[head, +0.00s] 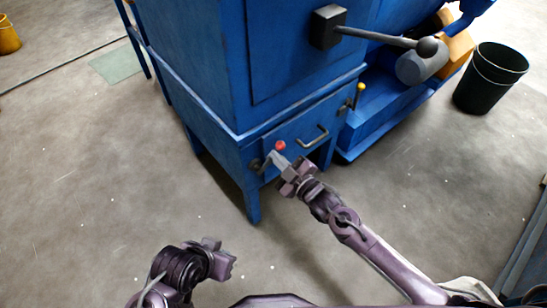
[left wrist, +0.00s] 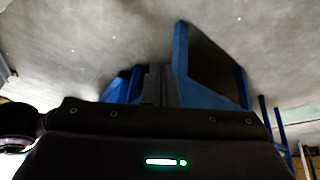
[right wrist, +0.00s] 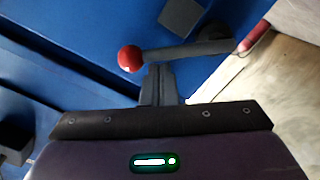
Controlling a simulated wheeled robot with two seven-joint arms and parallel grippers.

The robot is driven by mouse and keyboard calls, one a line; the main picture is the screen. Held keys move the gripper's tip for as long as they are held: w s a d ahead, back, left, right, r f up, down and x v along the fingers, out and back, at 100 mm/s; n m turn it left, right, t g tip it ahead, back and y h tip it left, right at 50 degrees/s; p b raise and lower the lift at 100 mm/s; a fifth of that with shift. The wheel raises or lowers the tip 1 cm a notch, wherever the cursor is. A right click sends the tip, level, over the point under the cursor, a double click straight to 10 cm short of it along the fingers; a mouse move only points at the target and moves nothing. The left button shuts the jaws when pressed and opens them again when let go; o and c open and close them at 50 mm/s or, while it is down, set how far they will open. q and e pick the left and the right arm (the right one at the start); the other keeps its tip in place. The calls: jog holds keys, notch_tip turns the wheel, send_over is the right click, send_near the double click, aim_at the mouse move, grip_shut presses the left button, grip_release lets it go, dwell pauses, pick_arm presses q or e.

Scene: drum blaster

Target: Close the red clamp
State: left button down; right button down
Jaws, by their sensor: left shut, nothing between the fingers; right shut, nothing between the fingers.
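The red clamp has a round red knob (head: 280,145) at the lower front of the blue machine. In the right wrist view the red knob (right wrist: 129,58) sits at the left end of a dark lever (right wrist: 190,51). My right gripper (head: 275,158) is shut and empty, its fingertips close to the lever just below and beside the knob. In the right wrist view its shut fingers (right wrist: 157,75) reach the lever's near edge; I cannot tell whether they touch. My left gripper (head: 232,262) is low at the front, away from the clamp. Its shut fingers (left wrist: 160,85) hold nothing.
The blue machine (head: 200,90) stands on legs. A drawer-like panel has a metal handle (head: 313,137), with a yellow-knobbed clamp (head: 360,88) to its right. A large dark lever (head: 375,37) juts out above. A black bin (head: 490,77) stands right.

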pick_arm(q)
jog(key=shift+d+f+b, duration=0.1)
jog(key=shift+d+b, duration=0.2)
jog(key=shift+d, duration=0.15)
pick_arm(e)
jog(key=f+m, duration=0.1)
jog(key=m, duration=0.1)
jog(key=w+d+f+m, duration=0.1)
jog(key=m, duration=0.1)
jog(key=d+f+m, duration=0.1)
jog(key=f+m, duration=0.1)
jog(key=shift+w+d+g, duration=0.15)
jog(key=shift+w+g, duration=0.15)
jog(key=shift+w, duration=0.05)
pick_arm(q)
jog(key=shift+w+a, duration=0.1)
jog(key=shift+a, duration=0.05)
